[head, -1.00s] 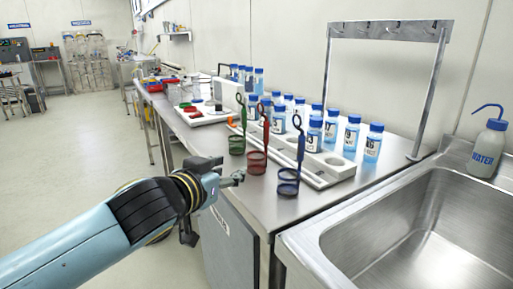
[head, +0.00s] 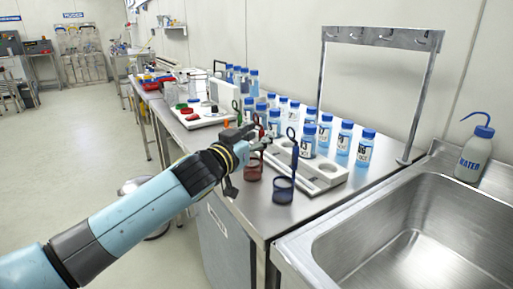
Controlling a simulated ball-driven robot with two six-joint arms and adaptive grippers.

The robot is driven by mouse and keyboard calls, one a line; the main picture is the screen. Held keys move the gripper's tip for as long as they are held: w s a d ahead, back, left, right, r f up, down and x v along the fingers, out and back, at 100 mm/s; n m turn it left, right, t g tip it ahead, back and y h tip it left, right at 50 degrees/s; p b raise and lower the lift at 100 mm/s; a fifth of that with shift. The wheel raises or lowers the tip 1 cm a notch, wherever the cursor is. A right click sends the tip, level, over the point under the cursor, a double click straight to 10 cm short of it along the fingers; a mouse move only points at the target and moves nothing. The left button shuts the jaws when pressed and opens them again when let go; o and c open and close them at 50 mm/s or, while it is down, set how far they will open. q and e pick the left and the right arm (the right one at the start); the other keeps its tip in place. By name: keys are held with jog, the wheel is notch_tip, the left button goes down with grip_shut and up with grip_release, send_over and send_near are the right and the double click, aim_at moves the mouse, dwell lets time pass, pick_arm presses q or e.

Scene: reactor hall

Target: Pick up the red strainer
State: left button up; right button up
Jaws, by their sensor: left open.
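The red strainer stands on the steel bench; its small mesh basket (head: 253,172) shows below my gripper, and the middle of its handle is hidden behind the gripper. My left gripper (head: 262,142) is open at the height of the red strainer's handle, above its basket. I cannot tell whether the handle is between the fingers. The blue strainer (head: 284,190) stands just to the right, upright with its tall looped handle. The green strainer is mostly hidden behind my gripper. My right gripper is not in view.
A white rack (head: 325,170) and several blue-capped bottles (head: 344,138) stand behind the strainers. A steel sink (head: 420,235) is at the right, with a water wash bottle (head: 474,155) behind it. A metal hook frame (head: 415,105) rises at the back.

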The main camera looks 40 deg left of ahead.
pick_arm(q)
jog(key=shift+w, duration=1)
grip_shut()
